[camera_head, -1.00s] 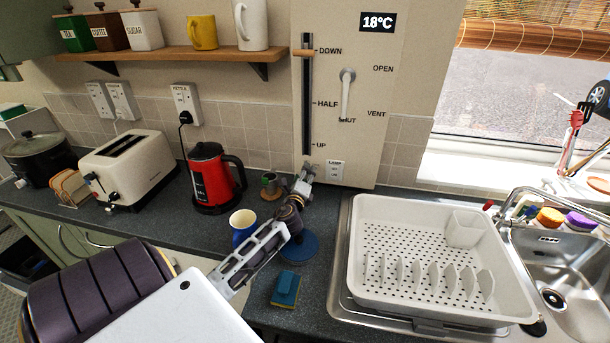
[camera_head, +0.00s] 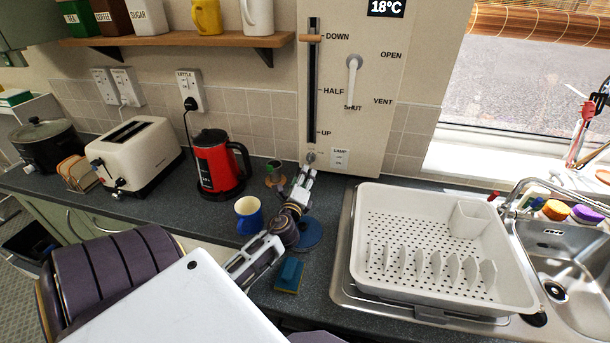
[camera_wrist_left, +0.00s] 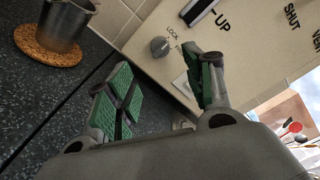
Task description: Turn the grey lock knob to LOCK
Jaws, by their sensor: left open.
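The grey lock knob (camera_wrist_left: 160,46) is a small round knob on the cream wall panel (camera_wrist_left: 165,13), beside the word LOCK. Its pointing direction is too small to tell. In the head view the knob (camera_head: 310,157) sits at the bottom of the panel, below the slider slot. My left gripper (camera_head: 305,176) is just below and in front of it. In the left wrist view the gripper (camera_wrist_left: 165,82) is open, with green pads spread apart and nothing between them. The knob shows beyond the gap, apart from both fingers. My right gripper is out of view.
A metal cup (camera_wrist_left: 55,24) stands on a cork coaster (camera_wrist_left: 45,50) near the panel. A white dish rack (camera_head: 430,290) stands right. A lamp switch (camera_head: 340,158) is beside the knob.

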